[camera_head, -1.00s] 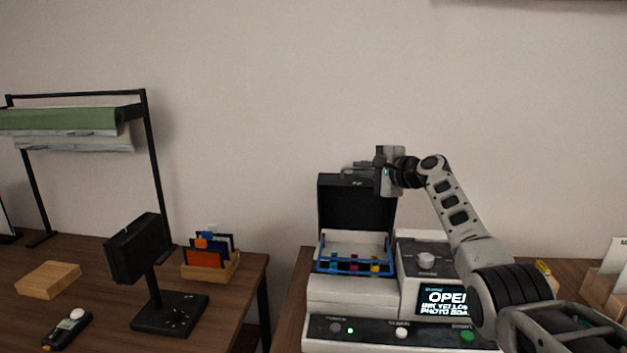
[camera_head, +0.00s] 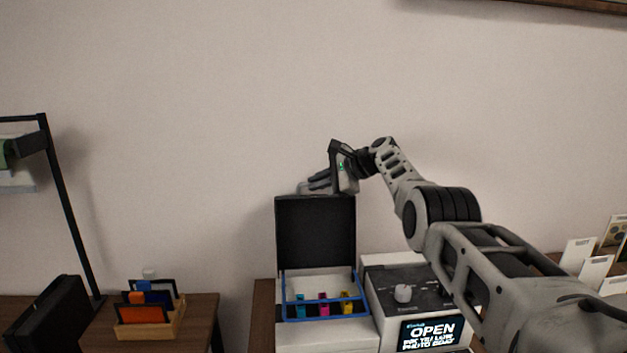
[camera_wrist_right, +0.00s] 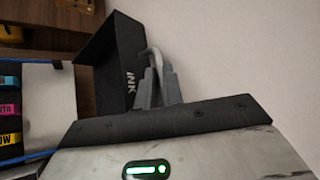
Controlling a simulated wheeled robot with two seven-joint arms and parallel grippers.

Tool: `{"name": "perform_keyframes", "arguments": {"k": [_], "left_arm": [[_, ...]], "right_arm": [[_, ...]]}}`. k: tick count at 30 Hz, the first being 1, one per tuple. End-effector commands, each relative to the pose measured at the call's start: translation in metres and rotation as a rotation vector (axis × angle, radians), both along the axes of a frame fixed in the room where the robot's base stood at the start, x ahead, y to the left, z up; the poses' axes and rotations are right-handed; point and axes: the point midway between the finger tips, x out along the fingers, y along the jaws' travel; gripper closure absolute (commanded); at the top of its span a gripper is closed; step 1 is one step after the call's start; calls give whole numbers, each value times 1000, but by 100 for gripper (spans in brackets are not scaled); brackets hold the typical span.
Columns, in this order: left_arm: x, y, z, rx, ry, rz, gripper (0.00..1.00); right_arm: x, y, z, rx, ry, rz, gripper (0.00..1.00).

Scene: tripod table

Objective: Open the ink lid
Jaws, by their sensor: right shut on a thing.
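The black ink lid (camera_head: 316,232) stands upright at the back of the white printer (camera_head: 330,337), with the ink bay uncovered in front of it. In the right wrist view the lid (camera_wrist_right: 122,62) carries the word INK and a grey curved handle (camera_wrist_right: 153,55). My right gripper (camera_head: 318,184) is at the lid's top edge. In the right wrist view its fingers (camera_wrist_right: 158,84) are shut on the handle. Cyan, magenta and yellow cartridges (camera_head: 323,304) show inside the blue-rimmed bay. My left gripper is not in view.
A dark control panel (camera_head: 412,285) with a knob and a lit OPEN screen (camera_head: 432,333) is right of the bay. A wooden card holder (camera_head: 150,318) stands on the left table. Cards (camera_head: 577,254) stand at the far right. The wall is behind the lid.

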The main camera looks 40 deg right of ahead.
Motion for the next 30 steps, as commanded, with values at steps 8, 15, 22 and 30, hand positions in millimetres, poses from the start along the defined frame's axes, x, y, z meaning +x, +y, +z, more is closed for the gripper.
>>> {"name": "perform_keyframes", "arguments": {"k": [8, 15, 22, 30], "left_arm": [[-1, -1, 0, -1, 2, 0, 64], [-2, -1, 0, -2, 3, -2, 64], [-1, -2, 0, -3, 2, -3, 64], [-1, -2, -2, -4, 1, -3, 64]], "right_arm": [[2, -3, 11, -4, -24, -7, 100], [1, -2, 8, -2, -18, -4, 69], [0, -2, 5, -1, -11, -3, 69], [-12, -9, 11, -3, -12, -3, 69]]}}
